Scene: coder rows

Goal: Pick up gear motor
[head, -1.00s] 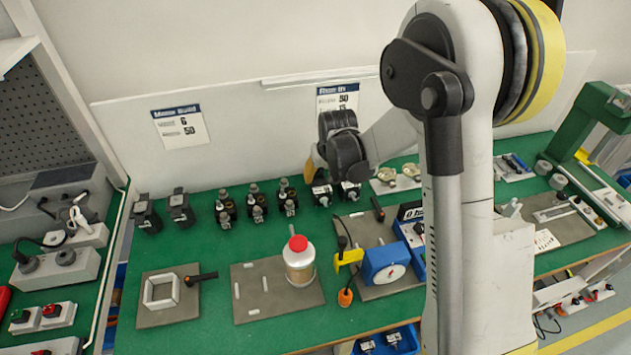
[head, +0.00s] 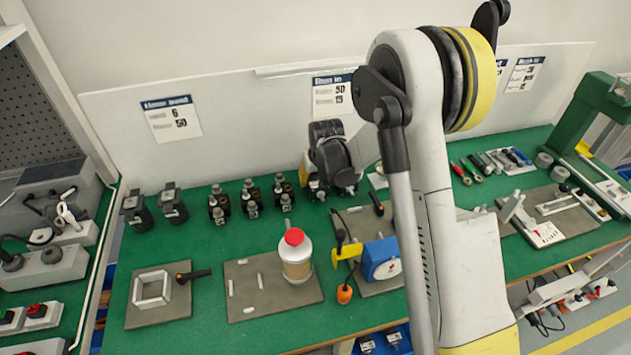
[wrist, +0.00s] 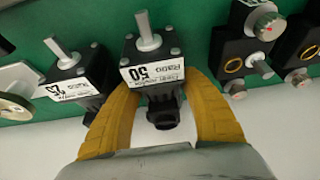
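A black gear motor (wrist: 150,65) with a silver shaft and a white label reading 50 stands between the two yellow fingers of my gripper (wrist: 163,85) in the wrist view. The fingers look spread, with gaps beside the motor's narrow black end; the wider labelled body hides part of them, so contact there is unclear. A similar gear motor (wrist: 78,80), labelled 25, stands just left of the left finger. In the head view, my gripper (head: 318,185) is low over the back of the green bench, partly hiding the motors there.
A red-capped bottle (head: 295,258) and a blue gauge (head: 381,258) stand in front. The white back panel (head: 240,130) rises close behind.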

